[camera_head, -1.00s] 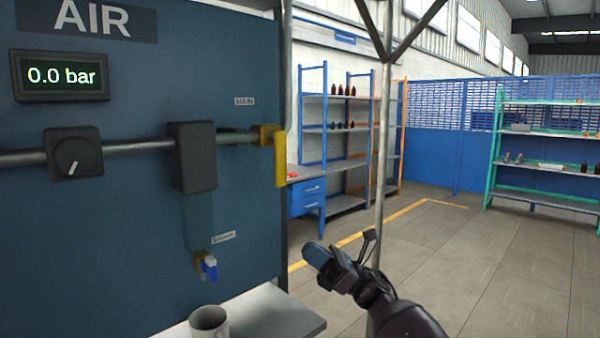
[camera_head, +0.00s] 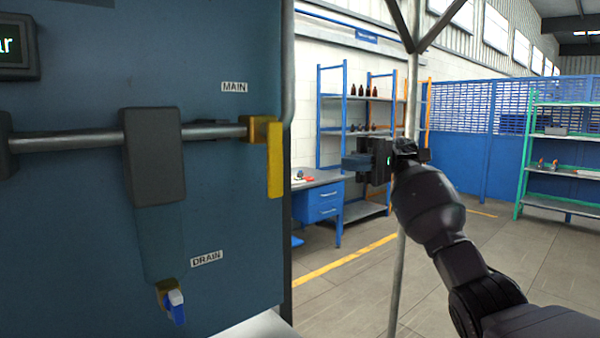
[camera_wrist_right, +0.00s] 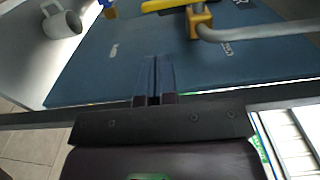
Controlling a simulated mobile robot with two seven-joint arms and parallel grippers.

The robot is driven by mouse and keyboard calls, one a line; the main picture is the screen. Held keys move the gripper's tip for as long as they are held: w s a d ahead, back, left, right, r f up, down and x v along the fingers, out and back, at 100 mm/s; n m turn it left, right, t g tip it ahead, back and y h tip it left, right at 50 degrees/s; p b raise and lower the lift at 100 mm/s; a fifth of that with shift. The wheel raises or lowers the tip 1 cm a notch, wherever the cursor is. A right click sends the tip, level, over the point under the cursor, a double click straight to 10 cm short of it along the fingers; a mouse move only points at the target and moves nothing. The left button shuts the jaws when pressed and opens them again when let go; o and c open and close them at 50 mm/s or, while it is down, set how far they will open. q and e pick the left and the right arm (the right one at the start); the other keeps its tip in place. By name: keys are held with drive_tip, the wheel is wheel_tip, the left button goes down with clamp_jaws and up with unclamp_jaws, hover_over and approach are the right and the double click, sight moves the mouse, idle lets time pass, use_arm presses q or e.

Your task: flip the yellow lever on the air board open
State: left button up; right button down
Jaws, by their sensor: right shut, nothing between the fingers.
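The yellow lever (camera_head: 275,160) hangs straight down, across the pipe, from its brass valve body (camera_head: 258,129) at the right edge of the blue air board (camera_head: 80,260). A label above it reads MAIN. In the right wrist view the yellow lever (camera_wrist_right: 165,5) shows at the top edge, partly cut off, with the valve (camera_wrist_right: 199,18) beside it. My right gripper (camera_head: 350,162) is right of the lever, apart from it, pointing left at about its height. My left gripper is not in view.
A blue-handled drain valve (camera_head: 173,300) sits low on the board. A grey pipe (camera_head: 80,140) and dark box (camera_head: 153,155) are left of the lever. A mug (camera_wrist_right: 62,22) shows in the wrist view. A metal post (camera_head: 400,270) stands close to my right arm.

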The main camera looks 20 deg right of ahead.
sight(282, 174)
drive_tip(key=shift+r, duration=0.1)
idle(0.3)
drive_tip(key=p+x, duration=0.4)
drive_tip(key=x, duration=0.8)
drive_tip(key=shift+s+a, duration=0.15)
drive_tip(key=shift+a, duration=0.05)
drive_tip(key=shift+s+a, duration=0.2)
drive_tip(key=shift+a, duration=0.55)
